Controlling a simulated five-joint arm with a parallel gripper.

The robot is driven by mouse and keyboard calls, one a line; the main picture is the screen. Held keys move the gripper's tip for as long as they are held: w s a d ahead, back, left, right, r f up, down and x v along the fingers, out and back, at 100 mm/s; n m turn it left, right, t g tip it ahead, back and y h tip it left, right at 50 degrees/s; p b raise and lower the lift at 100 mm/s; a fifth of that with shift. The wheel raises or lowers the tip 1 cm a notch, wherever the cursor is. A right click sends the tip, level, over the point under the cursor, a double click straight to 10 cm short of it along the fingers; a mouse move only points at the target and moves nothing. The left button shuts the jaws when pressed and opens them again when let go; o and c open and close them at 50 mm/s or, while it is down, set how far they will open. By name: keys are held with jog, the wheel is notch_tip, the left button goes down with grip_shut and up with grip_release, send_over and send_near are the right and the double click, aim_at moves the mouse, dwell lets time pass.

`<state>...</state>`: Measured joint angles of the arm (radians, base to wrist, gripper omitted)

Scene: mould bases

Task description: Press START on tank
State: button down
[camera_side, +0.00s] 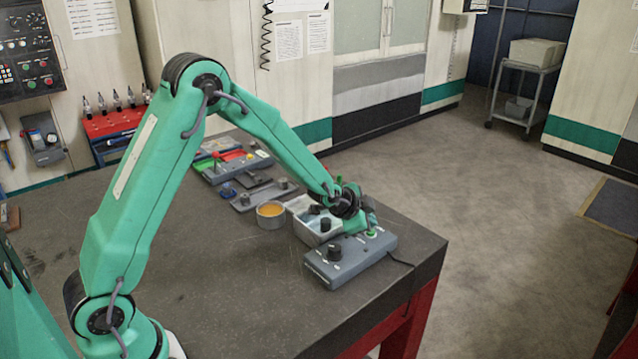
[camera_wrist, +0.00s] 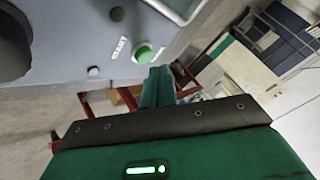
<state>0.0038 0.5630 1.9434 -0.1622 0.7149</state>
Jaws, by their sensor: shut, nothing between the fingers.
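The grey control box (camera_side: 349,260) sits near the table's front right corner, with a large black knob (camera_side: 334,251) at its left. The green START button (camera_side: 372,233) is at the box's right end. In the wrist view the green button (camera_wrist: 142,53) is beside the START label (camera_wrist: 118,48) on the grey panel (camera_wrist: 60,55). My gripper (camera_wrist: 157,72) is shut and empty, its fingertips just below and right of the button in that view. In the side view my gripper (camera_side: 366,222) is over the box's right end. I cannot tell whether it touches the button.
A metal tank (camera_side: 305,222) stands behind the box. A round cup (camera_side: 270,214) with amber contents is left of it. Several coloured parts and small devices (camera_side: 230,166) lie farther back. The table's right edge (camera_side: 435,262) is close to the box; a cable leaves there.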

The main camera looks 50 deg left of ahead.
aim_at(367, 236)
jog(key=shift+a+f, duration=0.1)
jog(key=shift+f, duration=0.7)
dwell(1.1)
jog(key=shift+r, duration=0.8)
notch_tip(367, 236, up, 5)
dwell(1.0)
dwell(0.5)
